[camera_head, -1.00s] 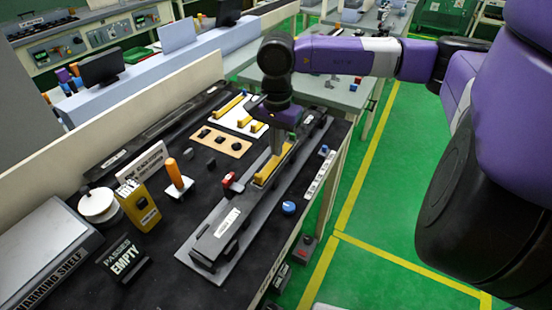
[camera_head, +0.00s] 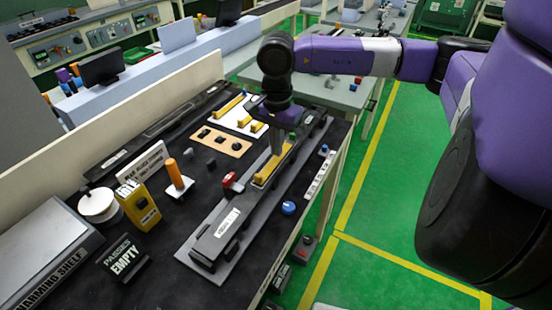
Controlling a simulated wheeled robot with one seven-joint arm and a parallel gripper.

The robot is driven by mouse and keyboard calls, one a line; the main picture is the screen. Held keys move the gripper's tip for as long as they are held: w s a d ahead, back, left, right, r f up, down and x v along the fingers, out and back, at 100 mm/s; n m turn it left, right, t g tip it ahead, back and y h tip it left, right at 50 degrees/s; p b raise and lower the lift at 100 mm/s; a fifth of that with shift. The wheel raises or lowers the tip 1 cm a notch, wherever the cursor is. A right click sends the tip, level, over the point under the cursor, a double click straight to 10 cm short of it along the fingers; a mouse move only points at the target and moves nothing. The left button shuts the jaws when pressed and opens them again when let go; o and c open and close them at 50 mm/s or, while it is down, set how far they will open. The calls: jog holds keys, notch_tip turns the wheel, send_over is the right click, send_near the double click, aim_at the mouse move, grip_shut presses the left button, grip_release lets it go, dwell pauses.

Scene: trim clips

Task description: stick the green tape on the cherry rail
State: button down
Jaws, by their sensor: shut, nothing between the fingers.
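My gripper (camera_head: 277,150) is shut and holds nothing. It points down over the dark grey fixture (camera_head: 212,250) on the black bench, at the far part of a yellow strip (camera_head: 264,178) lying in the fixture. I cannot tell whether the fingertips touch the strip. A small green piece (camera_head: 293,136) shows just right of the gripper; I cannot tell whether it is the green tape. No rail is clearly cherry-coloured. My wrist hides part of the fixture's far end.
A red clamp-like part (camera_head: 230,180) and a blue knob (camera_head: 288,208) flank the fixture. An orange-handled tool (camera_head: 173,172), a yellow box (camera_head: 139,207) and an "EMPTY" sign (camera_head: 123,260) stand left. Yellow bars lie on a white board (camera_head: 238,116) behind.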

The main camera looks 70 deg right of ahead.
jog(key=shift+f+b, duration=0.85)
jog(key=shift+b, duration=0.05)
dwell(0.8)
jog(key=shift+r, duration=0.15)
jog(key=shift+r+p, duration=1.2)
jog(key=shift+r, duration=2.2)
